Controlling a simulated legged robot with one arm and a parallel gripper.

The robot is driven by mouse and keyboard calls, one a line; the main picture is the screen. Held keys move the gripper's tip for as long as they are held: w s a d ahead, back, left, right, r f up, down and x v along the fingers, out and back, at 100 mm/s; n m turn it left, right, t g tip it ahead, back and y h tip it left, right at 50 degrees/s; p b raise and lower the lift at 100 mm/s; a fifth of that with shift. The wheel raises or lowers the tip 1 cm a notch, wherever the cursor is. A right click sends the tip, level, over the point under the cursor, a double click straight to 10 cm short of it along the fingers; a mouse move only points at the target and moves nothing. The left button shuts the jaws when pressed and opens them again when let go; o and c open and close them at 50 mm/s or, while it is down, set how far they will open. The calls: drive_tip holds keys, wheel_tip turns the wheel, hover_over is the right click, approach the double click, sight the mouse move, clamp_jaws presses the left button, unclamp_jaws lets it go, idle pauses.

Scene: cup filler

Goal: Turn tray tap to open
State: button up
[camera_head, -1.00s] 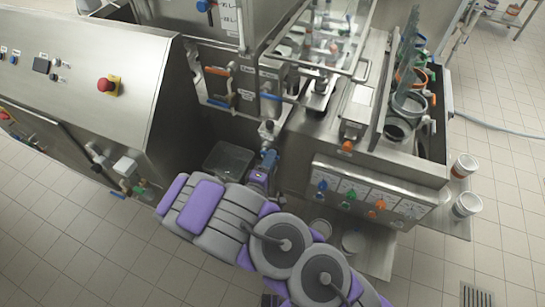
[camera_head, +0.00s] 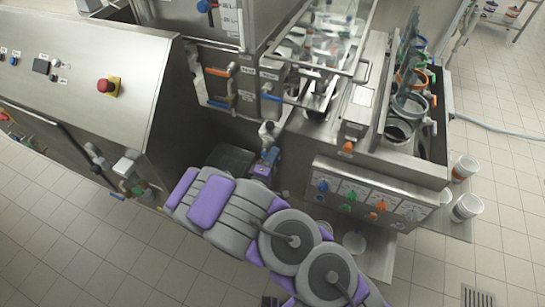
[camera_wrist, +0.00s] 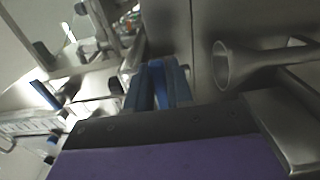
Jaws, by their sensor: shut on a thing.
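My gripper (camera_head: 270,155) is at the centre of the head view, at the front of the steel machine, just below a pale metal fitting (camera_head: 267,131). In the wrist view its two blue fingers (camera_wrist: 158,85) stand close together. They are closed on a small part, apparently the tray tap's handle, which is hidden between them. I cannot tell how far the tap is turned. A flared metal pipe end (camera_wrist: 226,66) is right of the fingers in the wrist view. A dark tray (camera_head: 232,158) lies left of my gripper, partly behind my arm.
A blue lever (camera_head: 277,98) and an orange lever (camera_head: 216,71) are on the machine above. A panel with coloured knobs (camera_head: 365,195) is at right. White cups (camera_head: 466,207) stand on the right ledge. Tiled floor is free in front.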

clamp_jaws()
drive_tip(key=shift+f+m, duration=0.15)
drive_tip(key=shift+m, duration=0.15)
drive_tip(key=shift+s+d+f+m+p, duration=0.1)
drive_tip(key=shift+f+m+p, duration=0.05)
drive_tip(key=shift+m+p, duration=0.35)
drive_tip(key=shift+w+a+f+m+p, duration=0.2)
drive_tip(key=shift+a+f+m+p, duration=0.3)
drive_tip(key=shift+m, duration=2.25)
drive_tip(key=shift+w+a+f+m+p, duration=0.25)
drive_tip(key=shift+a+f+m, duration=0.45)
drive_tip(key=shift+m, duration=2)
drive_tip(key=shift+w+a+f+m+p, duration=0.2)
drive_tip(key=shift+a+f+m+p, duration=0.35)
drive_tip(key=shift+m, duration=2.2)
drive_tip(key=shift+a+r, duration=0.15)
drive_tip(key=o, duration=0.6)
unclamp_jaws()
drive_tip(key=shift+w+a, duration=0.1)
